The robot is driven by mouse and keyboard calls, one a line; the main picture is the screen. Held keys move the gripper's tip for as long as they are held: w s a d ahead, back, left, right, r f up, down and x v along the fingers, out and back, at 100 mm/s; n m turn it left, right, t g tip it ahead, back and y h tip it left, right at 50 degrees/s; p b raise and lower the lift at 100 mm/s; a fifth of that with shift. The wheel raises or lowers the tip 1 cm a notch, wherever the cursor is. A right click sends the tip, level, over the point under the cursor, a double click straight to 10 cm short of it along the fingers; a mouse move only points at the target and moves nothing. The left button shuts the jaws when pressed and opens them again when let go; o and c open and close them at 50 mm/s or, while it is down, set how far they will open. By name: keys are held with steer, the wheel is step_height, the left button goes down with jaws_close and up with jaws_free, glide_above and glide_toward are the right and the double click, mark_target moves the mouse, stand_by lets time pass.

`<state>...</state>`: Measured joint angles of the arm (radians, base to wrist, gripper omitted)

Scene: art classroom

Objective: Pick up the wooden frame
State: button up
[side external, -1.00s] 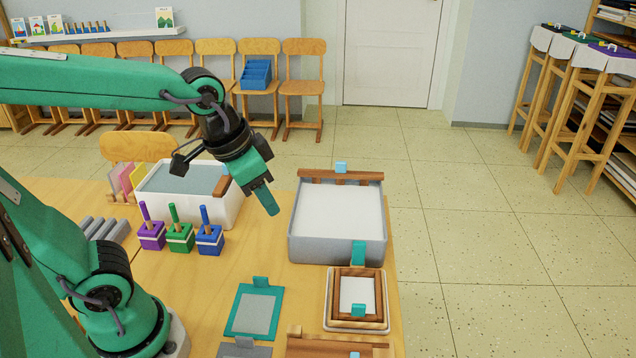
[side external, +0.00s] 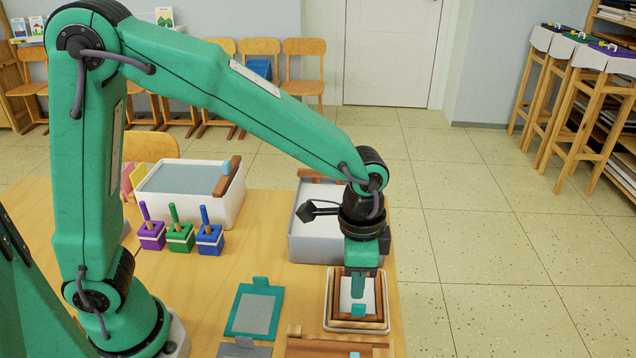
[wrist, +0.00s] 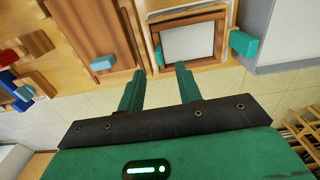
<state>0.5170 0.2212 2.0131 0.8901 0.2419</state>
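The wooden frame (side external: 380,296) is brown, with a pale inner area and teal tabs. It lies on a small white tray (side external: 328,312) near the table's right edge. My gripper (side external: 357,293) points straight down over the frame. The wrist view shows my gripper (wrist: 160,69) open, its two teal fingers spread and nothing between them. In that view the frame (wrist: 190,16) lies just beyond the fingertips, with a teal tab (wrist: 160,56) near its left side. I cannot tell whether the fingers touch it.
A grey tub (side external: 300,245) stands right behind the frame. A teal-framed panel (side external: 239,310) lies to its left and a brown wooden piece (side external: 310,345) lies in front. Purple, green and blue (side external: 210,240) blocks with handles stand further left.

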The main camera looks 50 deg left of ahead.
mark_target(359, 305)
steer(key=shift+d+f, duration=0.45)
steer(key=shift+w+f, duration=0.2)
steer(key=shift+f, duration=3.7)
jaws_close()
